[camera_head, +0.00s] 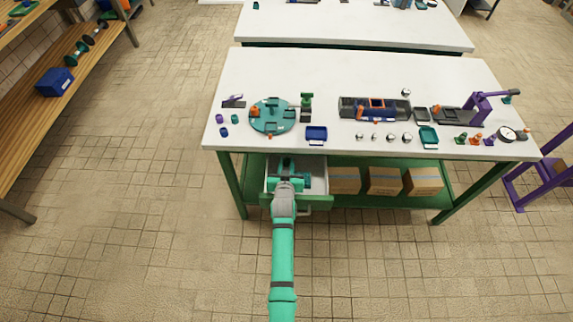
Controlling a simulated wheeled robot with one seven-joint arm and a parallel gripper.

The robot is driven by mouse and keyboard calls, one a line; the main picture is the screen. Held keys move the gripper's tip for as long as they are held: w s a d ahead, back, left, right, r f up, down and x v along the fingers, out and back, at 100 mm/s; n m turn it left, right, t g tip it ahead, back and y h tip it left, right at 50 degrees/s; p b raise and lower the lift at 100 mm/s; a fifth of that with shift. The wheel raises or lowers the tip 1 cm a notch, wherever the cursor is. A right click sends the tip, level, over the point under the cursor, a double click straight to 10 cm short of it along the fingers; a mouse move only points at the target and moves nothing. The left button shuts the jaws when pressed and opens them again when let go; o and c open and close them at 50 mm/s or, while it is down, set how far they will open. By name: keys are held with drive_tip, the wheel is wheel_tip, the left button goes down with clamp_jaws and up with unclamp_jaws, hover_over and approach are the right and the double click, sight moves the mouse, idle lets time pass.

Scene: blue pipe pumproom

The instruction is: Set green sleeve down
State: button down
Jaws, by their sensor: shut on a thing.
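My gripper (287,164) is at the open drawer (324,201) under the front edge of the white-topped table, at the end of my teal arm. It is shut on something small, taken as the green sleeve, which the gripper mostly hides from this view. Whether the held thing touches the drawer floor cannot be told. Other teal pieces show in the drawer beside the gripper.
The table top (330,68) overhangs the drawer's back. It carries a round teal plate (286,125), a blue tray (316,134) and several steel balls. Cardboard boxes (384,181) stand on the shelf right of the drawer. The tiled floor in front is clear.

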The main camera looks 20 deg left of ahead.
drive_tip(key=c, duration=1.5)
unclamp_jaws()
drive_tip(key=shift+s+d+f, duration=0.1)
drive_tip(key=shift+s+f, duration=0.3)
drive_tip(key=shift+f, duration=0.4)
drive_tip(key=shift+r, duration=0.45)
drive_tip(key=v, duration=0.8)
drive_tip(key=r+v, duration=0.1)
drive_tip(key=v, duration=0.3)
drive_tip(key=shift+w, duration=0.2)
